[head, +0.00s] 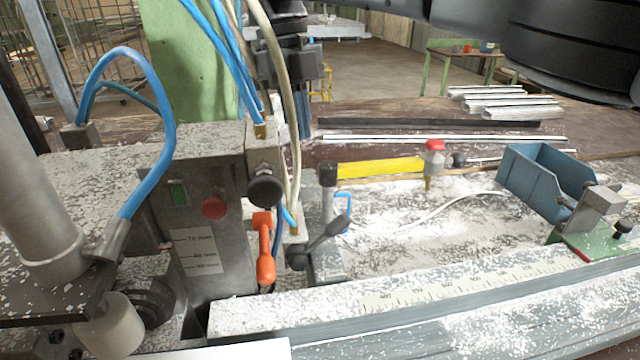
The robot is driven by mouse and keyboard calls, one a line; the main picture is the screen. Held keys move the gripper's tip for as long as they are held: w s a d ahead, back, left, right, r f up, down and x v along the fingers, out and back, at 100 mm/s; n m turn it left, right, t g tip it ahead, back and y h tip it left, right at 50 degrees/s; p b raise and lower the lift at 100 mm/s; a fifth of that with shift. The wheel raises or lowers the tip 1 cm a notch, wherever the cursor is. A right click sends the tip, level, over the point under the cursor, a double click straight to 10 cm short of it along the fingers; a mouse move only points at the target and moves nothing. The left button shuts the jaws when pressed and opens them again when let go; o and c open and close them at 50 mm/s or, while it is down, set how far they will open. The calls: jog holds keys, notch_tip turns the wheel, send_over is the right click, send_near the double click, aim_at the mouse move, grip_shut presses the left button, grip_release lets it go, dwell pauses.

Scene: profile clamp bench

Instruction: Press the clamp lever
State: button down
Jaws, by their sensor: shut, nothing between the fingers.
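An orange lever handle (264,248) hangs down on the front right of the grey machine housing (215,265). A black lever (322,243) with rounded ends slants up to the right just beside it. I cannot tell from the picture alone which of the two is the clamp lever. My gripper (303,132) points down above and behind these levers, apart from both. Its fingers are shut and empty. Blue and beige hoses in front hide part of its body and fingers.
Hoses (285,80) run down to the housing near the levers. A yellow bar (378,168) with a red-topped fitting (434,147) lies behind. A blue bin (545,180) stands right. A scaled rail (430,292) crosses the front. The chip-strewn bench middle is fairly open.

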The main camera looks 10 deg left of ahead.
dwell(0.3)
jog(key=p, duration=0.2)
send_near(324, 235)
jog(key=w+a+f, duration=0.1)
jog(key=w+f, duration=0.2)
jog(key=w, duration=0.1)
jog(key=shift+s+d+f+p, duration=0.3)
jog(key=shift+s+d+f, duration=0.35)
jog(key=shift+d, duration=0.15)
jog(key=shift+s+d+f, duration=0.4)
jog(key=shift+d, duration=0.1)
